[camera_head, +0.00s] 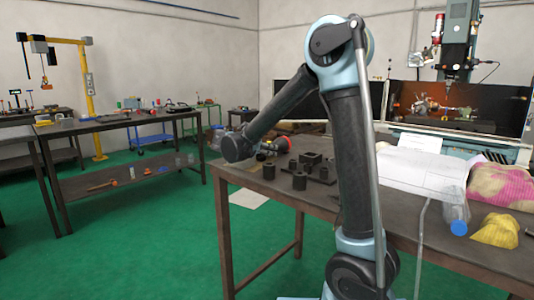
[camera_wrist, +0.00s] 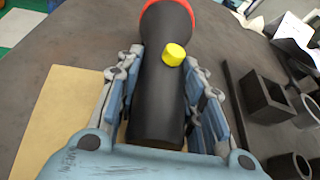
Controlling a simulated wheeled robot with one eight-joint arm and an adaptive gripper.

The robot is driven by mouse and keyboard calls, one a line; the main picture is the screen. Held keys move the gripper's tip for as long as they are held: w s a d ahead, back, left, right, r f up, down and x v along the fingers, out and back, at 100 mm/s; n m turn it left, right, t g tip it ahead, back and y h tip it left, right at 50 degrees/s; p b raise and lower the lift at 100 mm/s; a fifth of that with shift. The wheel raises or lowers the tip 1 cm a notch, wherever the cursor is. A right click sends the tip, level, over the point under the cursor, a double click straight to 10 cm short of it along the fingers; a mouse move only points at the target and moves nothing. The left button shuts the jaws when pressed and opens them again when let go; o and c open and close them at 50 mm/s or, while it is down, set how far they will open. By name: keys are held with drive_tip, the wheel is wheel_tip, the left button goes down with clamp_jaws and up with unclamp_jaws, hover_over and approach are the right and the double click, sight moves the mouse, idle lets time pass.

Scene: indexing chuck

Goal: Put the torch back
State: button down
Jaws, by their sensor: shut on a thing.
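The torch (camera_wrist: 160,100) is black, with a red ring at its head end and a yellow button on its body. In the wrist view it lies between my gripper's two fingers (camera_wrist: 163,85), which are shut on it from both sides. In the head view its red end (camera_head: 282,143) shows just right of my wrist, over the left part of the near table (camera_head: 330,195). I cannot tell whether the torch touches the table.
Dark metal blocks and cylinders (camera_head: 299,181) stand just right of the torch; a square hollow block (camera_wrist: 264,97) shows in the wrist view. A tan sheet (camera_wrist: 62,120) lies left of my gripper. Papers, a bottle (camera_head: 456,214) and cloths (camera_head: 500,187) lie on the table's right side.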

drive_tip(key=c, duration=1.1)
unclamp_jaws()
drive_tip(key=v, duration=1.2)
